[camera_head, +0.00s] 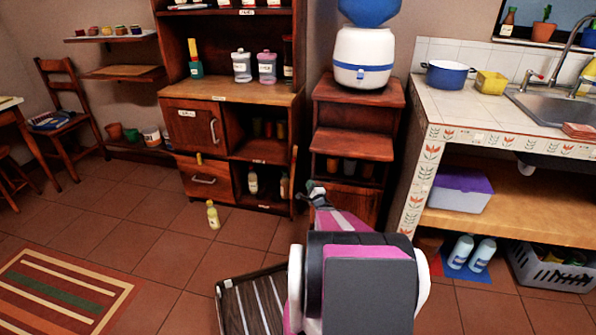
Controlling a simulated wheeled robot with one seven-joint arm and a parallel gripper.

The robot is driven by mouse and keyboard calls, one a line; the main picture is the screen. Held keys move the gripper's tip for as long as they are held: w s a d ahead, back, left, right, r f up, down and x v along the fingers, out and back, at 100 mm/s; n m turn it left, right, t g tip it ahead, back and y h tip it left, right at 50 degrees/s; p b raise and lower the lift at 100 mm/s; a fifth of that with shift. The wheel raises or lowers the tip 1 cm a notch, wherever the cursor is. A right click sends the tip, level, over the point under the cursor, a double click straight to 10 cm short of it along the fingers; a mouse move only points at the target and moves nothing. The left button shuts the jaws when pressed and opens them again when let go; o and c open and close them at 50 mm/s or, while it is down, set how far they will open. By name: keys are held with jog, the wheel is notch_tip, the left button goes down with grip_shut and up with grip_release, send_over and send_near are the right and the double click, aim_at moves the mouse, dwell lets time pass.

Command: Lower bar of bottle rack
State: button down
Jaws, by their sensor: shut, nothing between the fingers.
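My gripper (314,187) is shut and empty, at the end of my arm in the middle of the view. In the picture it overlaps the front of the dark wooden stand under the water dispenser, just right of the tall cabinet's lower right corner. Contact and exact depth cannot be told. I cannot tell for sure which piece is the bottle rack. The cabinet's lower right compartment holds bottles (253,181), with a wooden front bar (258,206) along its bottom. The compartment's right end is partly hidden by a narrow upright panel, perhaps an open door (293,181).
A yellow bottle (213,215) stands on the tiled floor before the cabinet. A dark striped tray (250,302) lies left of my arm. The tiled counter (408,200) stands to the right, with detergent bottles (460,251) below.

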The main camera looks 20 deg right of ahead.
jog(key=w+a+r, duration=0.1)
jog(key=w, duration=0.5)
jog(key=w+a+r, duration=0.1)
jog(key=w, duration=0.5)
jog(key=shift+w+a+r, duration=0.25)
jog(key=shift+w+r, duration=0.05)
jog(key=shift+r, duration=0.1)
jog(key=shift+a, duration=0.1)
